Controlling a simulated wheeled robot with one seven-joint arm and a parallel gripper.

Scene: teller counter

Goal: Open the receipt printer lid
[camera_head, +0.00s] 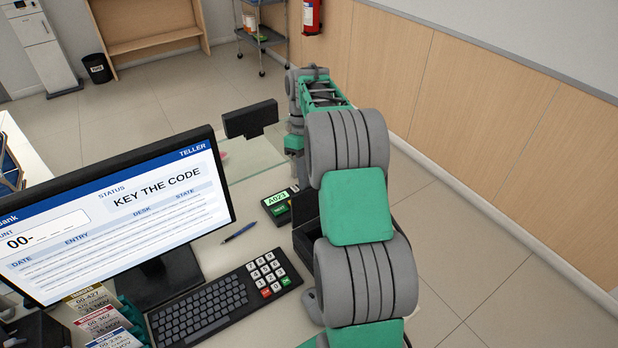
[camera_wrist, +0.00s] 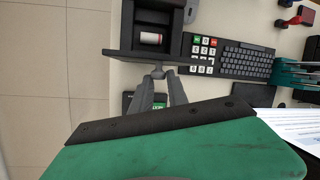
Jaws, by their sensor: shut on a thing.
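The black receipt printer (camera_wrist: 177,20) is at the top of the wrist view, with a white paper roll (camera_wrist: 151,38) showing in its open bay. The lid (camera_wrist: 125,55) stands raised at the side of the bay nearest my gripper, seen nearly edge-on. My gripper (camera_wrist: 159,73) is shut on the lid's small grey front knob. In the head view my arm covers most of the printer and hides the fingers. Only a dark strip of the lid (camera_head: 304,212) shows left of the arm there.
A keyboard (camera_head: 200,311), pen (camera_head: 239,233) and monitor (camera_head: 115,215) are to the left. Open floor (camera_head: 475,240) is on the right.

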